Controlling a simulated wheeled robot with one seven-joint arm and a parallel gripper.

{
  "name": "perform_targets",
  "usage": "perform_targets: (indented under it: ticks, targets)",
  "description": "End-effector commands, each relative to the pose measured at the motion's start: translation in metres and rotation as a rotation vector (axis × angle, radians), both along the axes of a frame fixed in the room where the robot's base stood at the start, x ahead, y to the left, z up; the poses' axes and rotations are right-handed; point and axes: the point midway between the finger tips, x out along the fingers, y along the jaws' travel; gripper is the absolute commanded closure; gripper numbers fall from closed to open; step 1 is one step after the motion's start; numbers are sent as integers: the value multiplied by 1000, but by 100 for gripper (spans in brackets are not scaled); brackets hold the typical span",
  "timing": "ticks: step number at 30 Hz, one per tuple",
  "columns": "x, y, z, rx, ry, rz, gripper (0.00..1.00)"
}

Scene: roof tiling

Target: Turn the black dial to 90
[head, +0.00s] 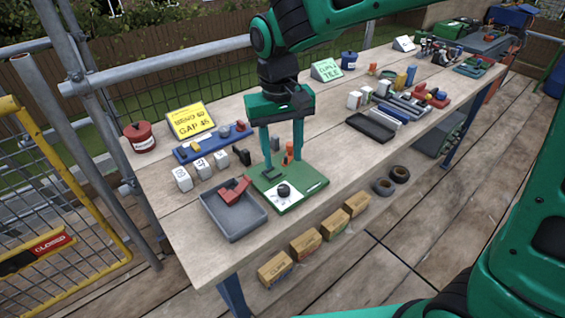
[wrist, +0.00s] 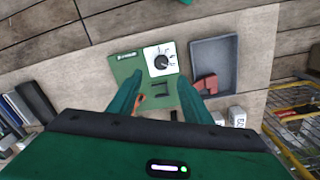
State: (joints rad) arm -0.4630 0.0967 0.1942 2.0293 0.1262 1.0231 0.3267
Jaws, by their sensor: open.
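The black dial (head: 284,191) sits on a white scale plate at the front of a green board (head: 310,182) on the bench. In the wrist view the dial (wrist: 161,62) lies beyond my fingertips, with marks around it too small to read. My gripper (head: 283,155) points down over the back part of the green board, its two green fingers apart and empty. In the wrist view my gripper (wrist: 158,96) straddles a dark bracket-shaped handle (wrist: 159,86) on the board. Whether the fingers touch anything is hard to tell.
A grey tray (head: 236,222) with a red piece (head: 234,190) stands just left of the board. White blocks (head: 182,178), a blue rack (head: 212,144) and a yellow sign (head: 190,121) are behind it. A black tray (head: 371,128) lies to the right. Bench is clear between board and black tray.

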Motion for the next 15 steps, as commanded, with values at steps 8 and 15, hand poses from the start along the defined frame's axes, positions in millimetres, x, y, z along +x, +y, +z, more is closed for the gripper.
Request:
perform_targets:
  ticks: [8,15]
  targets:
    - [0,0,5,0,-1,0,55]
    - [2,-17,8,-4,-4,-26,55]
